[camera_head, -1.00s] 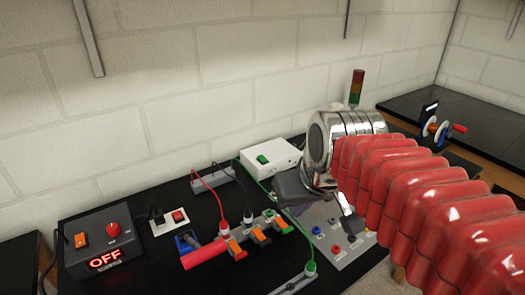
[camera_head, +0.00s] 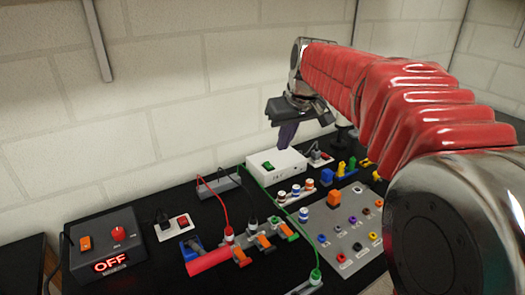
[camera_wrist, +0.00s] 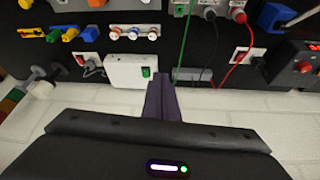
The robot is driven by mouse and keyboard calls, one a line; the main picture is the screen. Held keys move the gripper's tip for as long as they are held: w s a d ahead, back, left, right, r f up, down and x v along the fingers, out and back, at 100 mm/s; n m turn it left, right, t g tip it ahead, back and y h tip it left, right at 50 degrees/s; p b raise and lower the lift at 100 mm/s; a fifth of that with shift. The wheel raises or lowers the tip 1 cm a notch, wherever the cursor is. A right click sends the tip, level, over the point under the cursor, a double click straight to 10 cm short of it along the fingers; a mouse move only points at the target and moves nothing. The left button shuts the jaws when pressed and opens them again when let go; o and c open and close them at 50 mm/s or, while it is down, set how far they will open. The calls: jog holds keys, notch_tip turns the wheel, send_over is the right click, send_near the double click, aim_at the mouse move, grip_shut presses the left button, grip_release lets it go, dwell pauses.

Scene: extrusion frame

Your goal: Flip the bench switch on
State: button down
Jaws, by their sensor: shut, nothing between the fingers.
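The dark control box (camera_head: 100,262) at the left of the bench has an orange rocker (camera_head: 85,242), a red knob (camera_head: 118,233) and a lit red OFF display (camera_head: 109,263). Part of this box also shows at the right edge of the wrist view (camera_wrist: 299,58). A white box (camera_head: 283,172) with a green rocker (camera_head: 267,166) stands at the back of the bench. The pictures do not label either as the bench switch. My gripper (camera_head: 285,144) is shut and empty, fingers pointing down, above the white box. Its purple fingers show in the wrist view (camera_wrist: 161,80) beside that box.
A white socket plate with a red switch (camera_head: 182,221) is right of the OFF box. Red, black and green leads run to connectors mid-bench. A grey panel (camera_head: 335,240) with coloured sockets lies right of them. The brick wall stands close behind; the air above the left bench is clear.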

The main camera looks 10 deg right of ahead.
jog(key=n, duration=0.2)
send_over(269, 165)
jog(key=s+d, duration=0.2)
jog(key=s, duration=0.2)
jog(key=shift+y, duration=0.4)
jog(key=f, duration=0.5)
jog(key=shift+s+a, duration=0.15)
jog(key=shift+s, duration=0.05)
jog(key=x, duration=1.4)
jog(key=shift+s+f, duration=0.15)
jog(key=shift+s, duration=0.25)
jog(key=shift+f, duration=0.1)
jog(key=shift+s+d+f, duration=0.1)
jog(key=shift+s+d, duration=0.3)
jog(key=shift+s, duration=0.3)
